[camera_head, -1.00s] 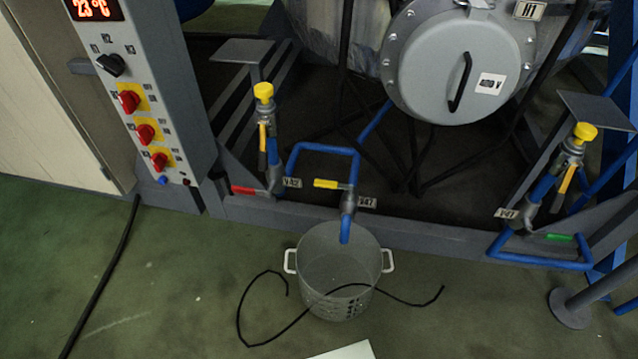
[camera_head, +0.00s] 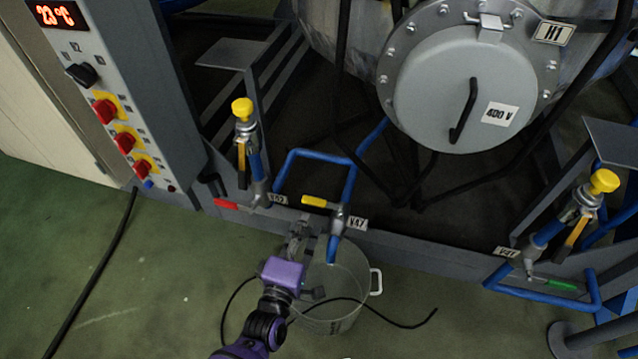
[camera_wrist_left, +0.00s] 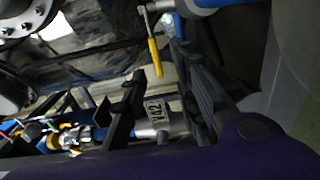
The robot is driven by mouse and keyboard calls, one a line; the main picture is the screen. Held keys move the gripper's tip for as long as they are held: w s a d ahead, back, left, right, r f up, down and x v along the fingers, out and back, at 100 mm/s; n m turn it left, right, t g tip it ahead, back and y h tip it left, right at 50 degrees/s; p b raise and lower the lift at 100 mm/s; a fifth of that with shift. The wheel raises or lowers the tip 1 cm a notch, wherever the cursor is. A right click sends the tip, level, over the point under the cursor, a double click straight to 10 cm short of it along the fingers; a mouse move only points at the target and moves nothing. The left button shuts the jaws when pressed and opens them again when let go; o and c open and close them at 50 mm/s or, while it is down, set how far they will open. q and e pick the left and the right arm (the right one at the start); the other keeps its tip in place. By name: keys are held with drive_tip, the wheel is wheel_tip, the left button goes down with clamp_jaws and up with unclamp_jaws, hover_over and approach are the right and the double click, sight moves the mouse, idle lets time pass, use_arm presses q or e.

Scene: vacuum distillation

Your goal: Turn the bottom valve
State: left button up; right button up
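A small valve with a yellow lever (camera_head: 315,201) sits on the blue pipe (camera_head: 334,247) above the pot, next to the label V47 (camera_head: 357,223). The lever points left. My left gripper (camera_head: 300,232) is just below and left of this valve, over the pot's left rim, with no visible contact. In the left wrist view a yellow lever (camera_wrist_left: 155,57) hangs beyond the dark fingers (camera_wrist_left: 158,92), which are apart with nothing between them. A red lever (camera_head: 228,204) and a green lever (camera_head: 562,284) are on neighbouring valves. My right gripper is not in view.
The metal pot (camera_head: 350,290) stands on the floor under the pipe outlet, with a black cable (camera_head: 400,324) across it. The grey frame beam (camera_head: 430,246) runs behind the valves. The control cabinet (camera_head: 150,100) is at left.

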sight(313, 200)
use_arm(q)
drive_tip(key=b+x, duration=0.2)
drive_tip(key=x, duration=0.5)
drive_tip(key=shift+w+r, duration=0.15)
drive_tip(key=shift+r, duration=0.05)
drive_tip(key=shift+w+d+r, duration=0.1)
drive_tip(key=shift+w+d, duration=0.1)
drive_tip(key=shift+w, duration=0.2)
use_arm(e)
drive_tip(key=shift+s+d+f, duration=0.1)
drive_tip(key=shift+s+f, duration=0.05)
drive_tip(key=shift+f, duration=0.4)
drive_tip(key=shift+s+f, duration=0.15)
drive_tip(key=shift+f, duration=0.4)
use_arm(q)
drive_tip(key=shift+c, duration=0.6)
drive_tip(key=c, duration=0.5)
clamp_jaws()
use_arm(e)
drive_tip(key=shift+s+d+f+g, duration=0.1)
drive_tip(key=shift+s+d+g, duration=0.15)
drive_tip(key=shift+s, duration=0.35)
